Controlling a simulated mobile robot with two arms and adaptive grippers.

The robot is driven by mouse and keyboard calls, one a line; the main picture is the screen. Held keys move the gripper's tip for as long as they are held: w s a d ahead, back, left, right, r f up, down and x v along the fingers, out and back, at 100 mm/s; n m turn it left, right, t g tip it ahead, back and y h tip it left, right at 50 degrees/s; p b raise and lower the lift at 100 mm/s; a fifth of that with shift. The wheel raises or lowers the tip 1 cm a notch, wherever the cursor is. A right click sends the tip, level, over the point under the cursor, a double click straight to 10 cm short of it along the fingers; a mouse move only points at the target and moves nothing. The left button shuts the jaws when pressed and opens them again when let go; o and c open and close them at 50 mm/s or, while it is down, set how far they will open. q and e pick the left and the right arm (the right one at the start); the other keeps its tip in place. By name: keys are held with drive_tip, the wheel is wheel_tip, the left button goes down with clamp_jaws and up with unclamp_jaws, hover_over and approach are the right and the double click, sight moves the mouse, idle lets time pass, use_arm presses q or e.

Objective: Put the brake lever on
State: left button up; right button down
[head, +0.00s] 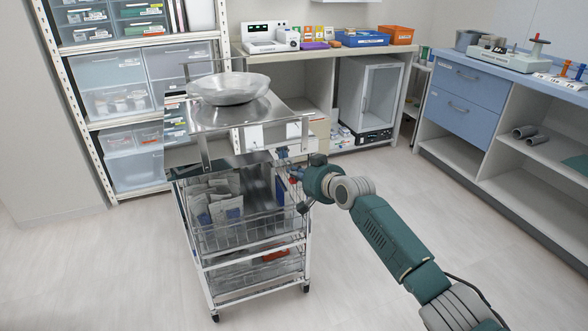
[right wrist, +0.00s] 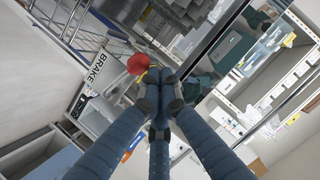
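A steel trolley (head: 250,240) on casters stands mid-room. In the right wrist view a red knob (right wrist: 138,64), apparently the brake lever's end, shows just beyond and left of my fingertips, near a white plate marked BRAKE (right wrist: 96,68). The lever's lower part and its angle are hidden. My right gripper (head: 297,174) is at the trolley's right side, below its top. In the right wrist view its fingers (right wrist: 160,80) are drawn together, with nothing clearly between them. I cannot tell if they touch the knob. My left gripper is not in view.
A metal bowl (head: 228,88) sits on the trolley top. Packets (head: 218,203) lie in its wire basket. Shelves with bins (head: 112,75) stand behind left, a counter (head: 300,52) behind, and a blue drawer cabinet (head: 466,90) at right. The floor around the trolley is clear.

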drive_tip(key=shift+s+a+f, duration=0.1)
drive_tip(key=shift+a+f, duration=0.15)
drive_tip(key=shift+f, duration=0.05)
idle(0.5)
drive_tip(key=v, duration=1.2)
